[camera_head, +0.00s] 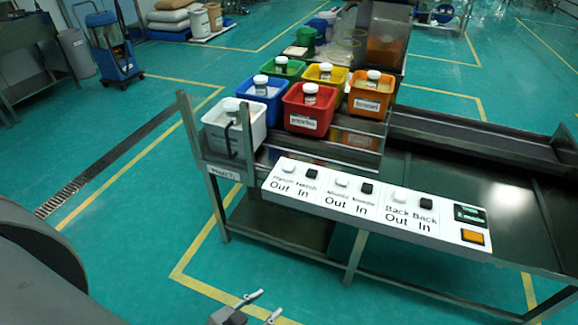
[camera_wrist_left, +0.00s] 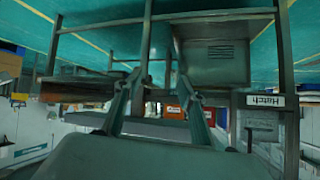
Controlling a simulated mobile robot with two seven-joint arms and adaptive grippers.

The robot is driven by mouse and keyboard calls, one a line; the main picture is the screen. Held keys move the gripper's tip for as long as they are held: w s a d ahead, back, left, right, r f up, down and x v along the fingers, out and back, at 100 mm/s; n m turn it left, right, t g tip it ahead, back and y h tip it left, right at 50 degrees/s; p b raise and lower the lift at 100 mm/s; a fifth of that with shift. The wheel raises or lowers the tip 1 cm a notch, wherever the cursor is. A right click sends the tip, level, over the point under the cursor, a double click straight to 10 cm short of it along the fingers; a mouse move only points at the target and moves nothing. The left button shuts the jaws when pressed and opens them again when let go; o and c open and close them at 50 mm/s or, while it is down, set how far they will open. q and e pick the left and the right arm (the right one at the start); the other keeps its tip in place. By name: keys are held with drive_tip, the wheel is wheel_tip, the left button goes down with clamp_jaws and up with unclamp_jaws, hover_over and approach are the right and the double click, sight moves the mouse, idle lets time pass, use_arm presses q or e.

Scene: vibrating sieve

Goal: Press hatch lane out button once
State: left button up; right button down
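A white button panel (camera_head: 375,208) runs along the table's front edge in the head view. The white hatch out button (camera_head: 288,168) is at its far left, above the words "Hatch Out". The black hatch in button (camera_head: 312,174) is just right of it. My left gripper (camera_head: 268,303) is at the bottom edge of the head view, apart from the panel and in front of it. Its two fingers are spread with nothing between them. In the left wrist view the fingers (camera_wrist_left: 155,80) also stand apart, with the table frame beyond. My right gripper is not in view.
White middle (camera_head: 342,181) and back out (camera_head: 400,196) buttons sit farther right, each beside a black one. A green switch (camera_head: 470,213) and an orange one (camera_head: 472,236) end the panel. Colored bins, including a red bin (camera_head: 308,110), stand behind. Floor left of the table is clear.

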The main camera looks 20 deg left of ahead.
use_arm(q)
clamp_jaws()
idle(1.2)
